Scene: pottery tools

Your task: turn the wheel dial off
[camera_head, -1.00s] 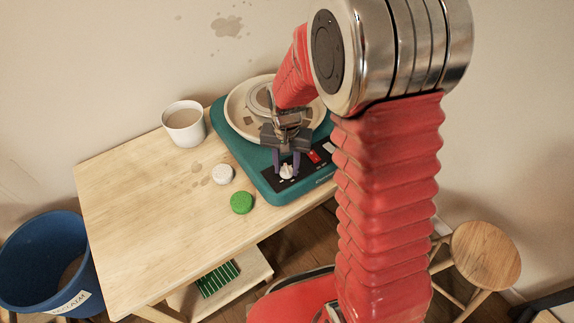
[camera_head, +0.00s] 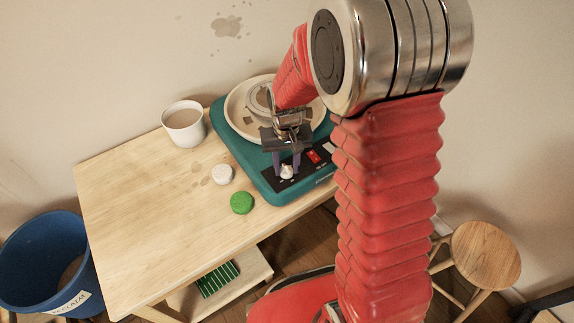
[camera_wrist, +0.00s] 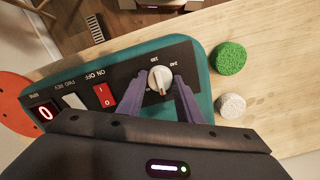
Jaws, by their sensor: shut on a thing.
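The dial (camera_wrist: 160,79) is a small white knob with a red pointer line, on the black control panel of the teal pottery wheel. Numbers are printed around it, and in the wrist view its red line points toward the bottom of the picture. In the head view the dial (camera_head: 287,171) shows at the wheel's front. My gripper (camera_head: 286,165) reaches down over the panel, its purple fingers on either side of the dial and shut on it. The wheel's body (camera_head: 228,135) sits at the table's right end, partly hidden by my arm.
A green sponge (camera_head: 242,202) and pale round piece (camera_head: 222,174) lie left of the wheel. A mug (camera_head: 184,124) stands behind them. The table's left side is clear.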

